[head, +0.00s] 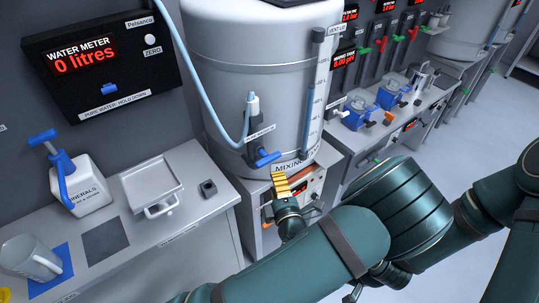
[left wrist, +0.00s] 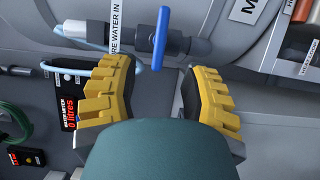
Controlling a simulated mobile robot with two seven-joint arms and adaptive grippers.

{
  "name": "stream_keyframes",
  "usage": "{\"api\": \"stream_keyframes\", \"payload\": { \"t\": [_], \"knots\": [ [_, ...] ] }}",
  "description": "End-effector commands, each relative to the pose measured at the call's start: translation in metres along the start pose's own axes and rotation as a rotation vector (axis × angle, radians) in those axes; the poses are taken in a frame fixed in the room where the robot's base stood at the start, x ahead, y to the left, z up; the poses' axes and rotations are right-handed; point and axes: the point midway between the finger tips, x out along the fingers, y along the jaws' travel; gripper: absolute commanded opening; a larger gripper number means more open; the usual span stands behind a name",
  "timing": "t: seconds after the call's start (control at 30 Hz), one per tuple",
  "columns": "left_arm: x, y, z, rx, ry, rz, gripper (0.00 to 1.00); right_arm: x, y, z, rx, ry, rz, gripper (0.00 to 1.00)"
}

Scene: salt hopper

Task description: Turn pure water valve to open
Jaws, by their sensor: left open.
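The pure water valve has a blue handle (head: 265,158) low on the front of the grey mixing tank (head: 255,70), where a light blue hose comes down. In the left wrist view the blue handle (left wrist: 161,38) lies crosswise to its dark pipe, beside a label ending "RE WATER IN". My left gripper (head: 281,184) has yellow ribbed fingers and is just below and right of the handle in the head view. In the left wrist view my left gripper (left wrist: 158,82) is open and empty, with the handle just beyond the gap between its fingertips. My right gripper does not show.
A water meter (head: 85,55) reads 0 litres on the left wall. The left bench holds a minerals dispenser (head: 80,190), a square tray (head: 152,186) and a jug (head: 28,258). A control box (head: 305,190) stands under the tank, close to my left gripper.

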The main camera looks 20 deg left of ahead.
Motion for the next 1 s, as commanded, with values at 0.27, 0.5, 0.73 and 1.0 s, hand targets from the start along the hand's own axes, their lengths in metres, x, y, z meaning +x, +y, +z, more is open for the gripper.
{"api": "stream_keyframes", "payload": {
  "t": [0.27, 0.5, 0.73, 1.0],
  "knots": [
    [0.056, -0.001, -0.002, -0.002, 0.005, -0.001, 0.46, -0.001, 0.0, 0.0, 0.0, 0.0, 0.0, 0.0],
    [0.096, -0.001, -0.002, -0.003, 0.006, -0.002, 0.46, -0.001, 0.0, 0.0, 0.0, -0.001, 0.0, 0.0],
    [0.113, -0.001, -0.002, -0.002, 0.004, -0.003, 0.46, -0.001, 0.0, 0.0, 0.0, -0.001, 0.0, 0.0],
    [0.115, -0.001, -0.002, -0.002, 0.004, -0.003, 0.46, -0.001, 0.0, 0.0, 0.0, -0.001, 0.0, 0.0]
  ]
}}
